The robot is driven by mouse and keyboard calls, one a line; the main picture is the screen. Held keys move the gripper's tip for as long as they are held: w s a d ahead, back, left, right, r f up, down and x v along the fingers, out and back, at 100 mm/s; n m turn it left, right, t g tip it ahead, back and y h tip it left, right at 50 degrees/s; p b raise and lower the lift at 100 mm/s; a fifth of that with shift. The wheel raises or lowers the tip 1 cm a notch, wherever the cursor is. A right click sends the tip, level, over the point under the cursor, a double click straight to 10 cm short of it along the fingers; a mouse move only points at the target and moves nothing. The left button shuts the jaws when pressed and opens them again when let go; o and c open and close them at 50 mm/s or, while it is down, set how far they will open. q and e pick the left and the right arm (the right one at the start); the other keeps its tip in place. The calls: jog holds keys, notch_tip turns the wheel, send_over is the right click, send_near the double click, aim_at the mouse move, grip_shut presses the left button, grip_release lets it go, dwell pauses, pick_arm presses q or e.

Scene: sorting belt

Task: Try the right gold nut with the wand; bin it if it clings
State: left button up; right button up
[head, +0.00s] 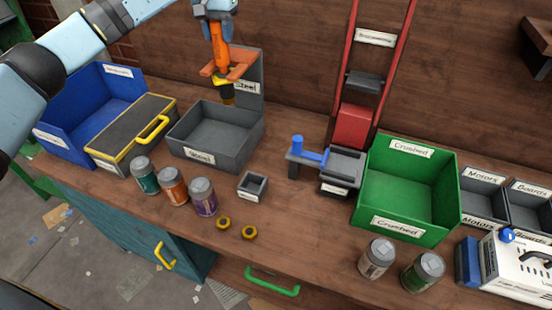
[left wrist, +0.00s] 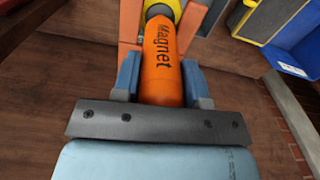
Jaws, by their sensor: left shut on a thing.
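The orange magnet wand (head: 219,52) stands upright at an orange bracket (head: 243,66) above the grey Steel bin (head: 242,143). My left gripper (head: 218,28) is shut on the wand's upper part. In the left wrist view the fingers sit on both sides of the wand (left wrist: 162,75), marked "Magnet". Whether the wand still rests in the bracket is hard to tell. The right gold nut (head: 249,233) lies on the bench, close beside the left gold nut (head: 223,222). The wand is well away from both. My right gripper is not in view.
A small grey box (head: 253,187) stands behind the nuts. Teal, orange and purple cans (head: 203,197) stand to their left. A blue bin (head: 75,105) and a yellow-handled lidded box (head: 125,128) are farther left. A can crusher (head: 356,128) and green Crushed bin (head: 450,202) are right.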

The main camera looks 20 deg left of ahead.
pick_arm(q)
jog(key=shift+w, duration=0.45)
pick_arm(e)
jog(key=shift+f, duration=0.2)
pick_arm(q)
jog(key=shift+s+p, duration=0.15)
jog(key=shift+p, duration=0.15)
jog(key=shift+w+r+p, duration=0.2)
jog(key=shift+r+p, duration=0.95)
jog(key=shift+r, duration=0.3)
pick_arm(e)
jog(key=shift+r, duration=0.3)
pick_arm(q)
jog(key=shift+r, duration=0.15)
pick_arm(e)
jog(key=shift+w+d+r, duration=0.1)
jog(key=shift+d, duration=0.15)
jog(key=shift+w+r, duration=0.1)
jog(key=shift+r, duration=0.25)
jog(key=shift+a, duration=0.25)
